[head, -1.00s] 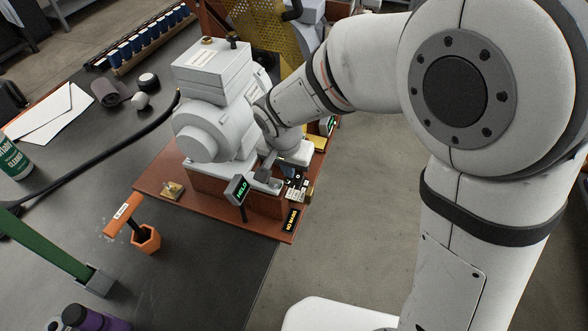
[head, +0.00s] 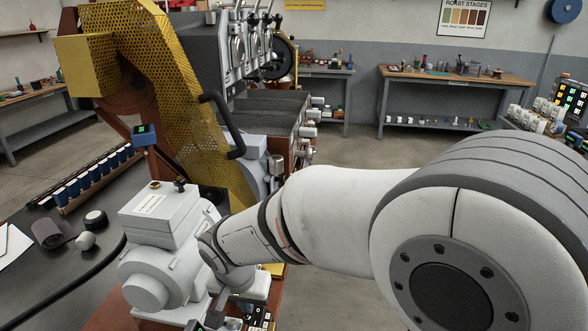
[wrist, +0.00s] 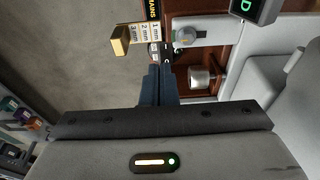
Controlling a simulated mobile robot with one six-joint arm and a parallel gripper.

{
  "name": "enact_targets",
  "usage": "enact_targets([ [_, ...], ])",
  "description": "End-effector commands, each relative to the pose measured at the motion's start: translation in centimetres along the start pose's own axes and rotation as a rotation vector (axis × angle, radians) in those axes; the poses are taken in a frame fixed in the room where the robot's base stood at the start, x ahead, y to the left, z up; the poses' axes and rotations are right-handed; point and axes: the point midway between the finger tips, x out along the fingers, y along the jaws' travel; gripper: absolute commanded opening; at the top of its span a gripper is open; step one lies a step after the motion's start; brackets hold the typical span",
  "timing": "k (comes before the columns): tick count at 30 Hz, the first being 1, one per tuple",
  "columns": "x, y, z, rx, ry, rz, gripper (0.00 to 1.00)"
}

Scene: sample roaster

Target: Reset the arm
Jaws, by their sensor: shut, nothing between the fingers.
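My gripper (wrist: 157,82) is shut and empty in the wrist view, its two dark blue fingers together. The fingertips are beside a step block (wrist: 138,34) marked 1 mm, 2 mm and 3 mm and close to a grey knob (wrist: 186,37) on a pale plate; I cannot tell whether they touch anything. In the head view, my arm reaches down to the left, with its end at the right side of a light grey motor-like unit (head: 150,277). A small display (wrist: 247,7) shows a green letter at the wrist view's top.
A yellow perforated guard (head: 180,75) and a black bent handle (head: 220,125) rise behind the grey unit. A rack of blue cups (head: 95,178) and a dark cable (head: 75,283) lie at left. Open floor (head: 340,295) shows right of the machine.

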Motion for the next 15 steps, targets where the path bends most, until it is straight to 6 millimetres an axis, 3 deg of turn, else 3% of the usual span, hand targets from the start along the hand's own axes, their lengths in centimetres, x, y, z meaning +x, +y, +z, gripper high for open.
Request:
enact_targets([
  [5, -4.6, 7.0, -2.7, 0.006, -0.001, 0.000, 0.00],
  [8, -7.5, 12.5, -3.4, -0.002, -0.003, -0.001, 0.00],
  [12, -11.2, 19.3, -2.8, -0.019, -0.002, -0.005, 0.00],
  [15, -13.3, 23.2, -1.6, -0.034, 0.005, -0.008, 0.00],
])
